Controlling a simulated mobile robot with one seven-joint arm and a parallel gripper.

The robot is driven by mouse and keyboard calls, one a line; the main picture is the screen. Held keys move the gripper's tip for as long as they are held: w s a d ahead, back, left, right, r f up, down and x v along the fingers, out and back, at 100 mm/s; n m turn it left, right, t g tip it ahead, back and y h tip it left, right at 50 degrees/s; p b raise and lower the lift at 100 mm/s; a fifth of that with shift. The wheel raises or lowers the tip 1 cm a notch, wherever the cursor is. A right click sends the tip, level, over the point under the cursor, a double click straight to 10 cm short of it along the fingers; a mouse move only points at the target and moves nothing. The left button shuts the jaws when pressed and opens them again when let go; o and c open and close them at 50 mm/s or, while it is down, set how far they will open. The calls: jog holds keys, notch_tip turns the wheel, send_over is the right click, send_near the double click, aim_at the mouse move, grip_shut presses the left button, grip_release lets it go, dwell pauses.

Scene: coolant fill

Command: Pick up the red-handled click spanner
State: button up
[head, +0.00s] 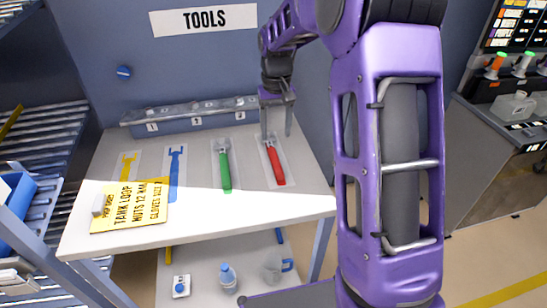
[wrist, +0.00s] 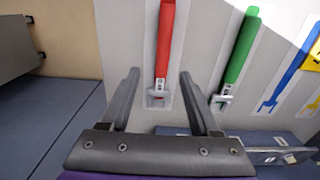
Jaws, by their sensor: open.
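The red-handled click spanner (head: 275,163) lies on a pale outline on the tool table, the rightmost of the tools in the head view. In the wrist view the red-handled spanner (wrist: 164,50) runs up from between the fingers, with its metal head nearest my gripper. My gripper (head: 277,128) is open above the head end of this spanner. In the wrist view my gripper (wrist: 158,80) has one finger on each side of the spanner's line, with nothing held. I cannot tell the exact height above the table.
A green-handled spanner (head: 223,168) lies just left of the red one, with a blue spanner (head: 174,175) and yellow tool (head: 127,166) beyond. A numbered rail (head: 190,119) runs along the back. A yellow note (head: 130,207) lies at the front left. The lower shelf holds a jug (head: 272,266).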

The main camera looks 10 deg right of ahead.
aim_at(274, 153)
jog(key=f, duration=0.7)
jog(key=shift+w+a+f, duration=0.25)
jog(key=shift+w+f, duration=0.1)
jog(key=shift+f, duration=0.05)
grip_shut()
